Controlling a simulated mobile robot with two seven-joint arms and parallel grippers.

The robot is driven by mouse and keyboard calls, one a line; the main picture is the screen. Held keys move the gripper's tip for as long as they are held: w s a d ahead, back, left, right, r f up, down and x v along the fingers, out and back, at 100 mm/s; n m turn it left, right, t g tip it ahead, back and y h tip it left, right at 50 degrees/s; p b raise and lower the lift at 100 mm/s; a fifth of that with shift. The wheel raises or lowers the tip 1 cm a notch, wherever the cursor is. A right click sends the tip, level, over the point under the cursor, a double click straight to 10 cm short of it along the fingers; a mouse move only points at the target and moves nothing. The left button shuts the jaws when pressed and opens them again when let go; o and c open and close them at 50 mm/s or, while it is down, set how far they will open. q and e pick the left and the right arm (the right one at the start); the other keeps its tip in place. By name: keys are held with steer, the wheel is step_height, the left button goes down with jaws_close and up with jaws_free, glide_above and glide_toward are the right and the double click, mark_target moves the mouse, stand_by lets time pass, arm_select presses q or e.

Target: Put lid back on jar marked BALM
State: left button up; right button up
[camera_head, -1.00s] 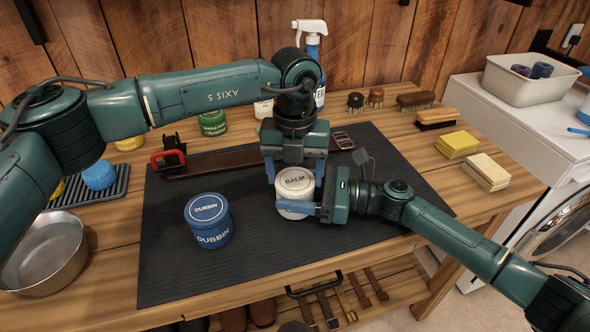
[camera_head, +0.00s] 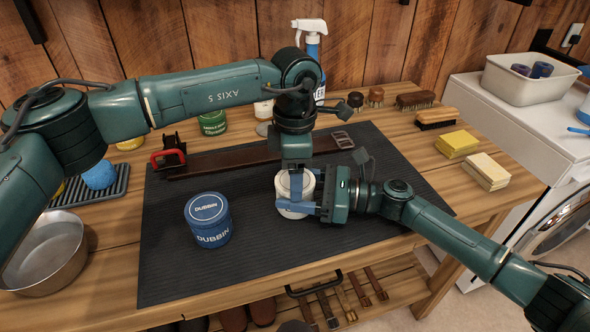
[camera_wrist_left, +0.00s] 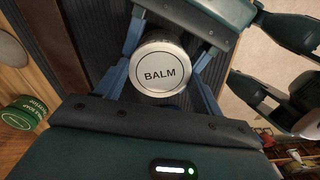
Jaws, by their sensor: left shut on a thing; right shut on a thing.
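The white BALM lid (camera_head: 308,179) sits atop the pale jar (camera_head: 290,215) on the dark mat; its round label faces up in the left wrist view (camera_wrist_left: 160,68). My left gripper (camera_head: 296,190) points down from above, shut on the lid, with a blue finger on either side of it (camera_wrist_left: 172,52). My right gripper (camera_head: 303,207) comes in from the right and is shut on the jar's body. The fingers hide much of the jar and the seam, so I cannot tell how fully the lid is seated.
A blue DUBBIN tin (camera_head: 208,220) stands to the left on the mat (camera_head: 190,283). A brown strap (camera_head: 235,158) lies behind. A spray bottle (camera_head: 313,55), a green tin (camera_head: 212,122) and several brushes (camera_head: 415,101) line the back. Sponges (camera_head: 457,143) lie right.

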arm_select(q)
steer(key=shift+m, duration=0.7)
steer(key=o, duration=1.1)
steer(key=shift+r, duration=2.25)
steer(key=shift+c, duration=0.5)
steer(key=n, duration=0.2)
steer(key=r+n, duration=0.1)
steer(key=shift+r+n, duration=0.3)
steer(key=shift+n, duration=0.1)
steer(key=n, duration=0.1)
steer(key=r+n, duration=0.1)
steer(key=n, duration=0.1)
steer(key=r+n, duration=0.1)
steer(key=n, duration=0.1)
steer(key=shift+f, duration=0.15)
